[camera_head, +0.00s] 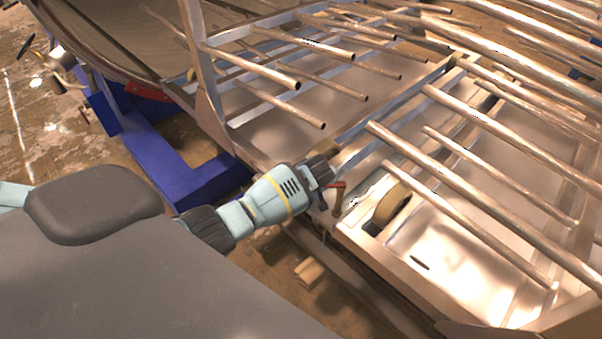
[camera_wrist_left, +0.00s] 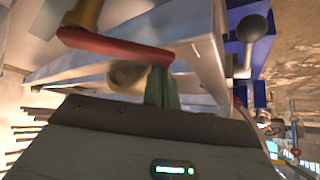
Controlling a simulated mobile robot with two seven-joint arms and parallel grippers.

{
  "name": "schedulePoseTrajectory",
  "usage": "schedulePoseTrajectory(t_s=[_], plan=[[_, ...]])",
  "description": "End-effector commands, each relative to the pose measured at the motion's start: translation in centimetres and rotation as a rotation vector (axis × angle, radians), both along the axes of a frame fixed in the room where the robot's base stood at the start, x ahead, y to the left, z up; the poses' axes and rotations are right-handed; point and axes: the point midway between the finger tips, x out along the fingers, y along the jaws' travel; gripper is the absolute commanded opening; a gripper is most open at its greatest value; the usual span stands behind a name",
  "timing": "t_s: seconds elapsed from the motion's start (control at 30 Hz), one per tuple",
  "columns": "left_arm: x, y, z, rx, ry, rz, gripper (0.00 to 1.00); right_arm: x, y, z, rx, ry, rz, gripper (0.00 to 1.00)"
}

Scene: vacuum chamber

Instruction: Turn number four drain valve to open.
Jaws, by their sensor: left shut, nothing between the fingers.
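A valve with a red lever handle (camera_head: 338,197) sits at the front edge of the metal frame, just right of my left gripper (camera_head: 326,163) in the head view. In the left wrist view the red handle (camera_wrist_left: 115,45) lies roughly level across the picture, joined to a brass-coloured stem (camera_wrist_left: 82,14) at its left end. My left gripper's fingers (camera_wrist_left: 161,88) are shut and empty. Their tips appear close to the handle's right end; I cannot tell whether they touch it. No valve number is readable. My right gripper is not in view.
Several long metal tubes (camera_head: 480,205) stick out over the metal frame. A wheel (camera_head: 392,204) sits in a slot right of the handle. A blue support (camera_head: 160,155) stands at left. A dark ball-ended lever (camera_wrist_left: 252,30) shows in the wrist view. Small wooden blocks (camera_head: 309,271) lie below.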

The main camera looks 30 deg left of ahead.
Motion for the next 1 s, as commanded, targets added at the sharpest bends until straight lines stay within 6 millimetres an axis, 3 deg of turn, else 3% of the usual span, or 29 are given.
schedulePoseTrajectory(t_s=[0.7, 1.0], plan=[[-3.2, -4.5, -0.3, -0.001, 0.004, 0.612, 0.0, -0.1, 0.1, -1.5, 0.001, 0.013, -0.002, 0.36], [-3.7, -5.4, -0.2, 0.0, 0.002, 0.639, 0.0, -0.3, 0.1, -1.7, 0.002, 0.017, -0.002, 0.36]])
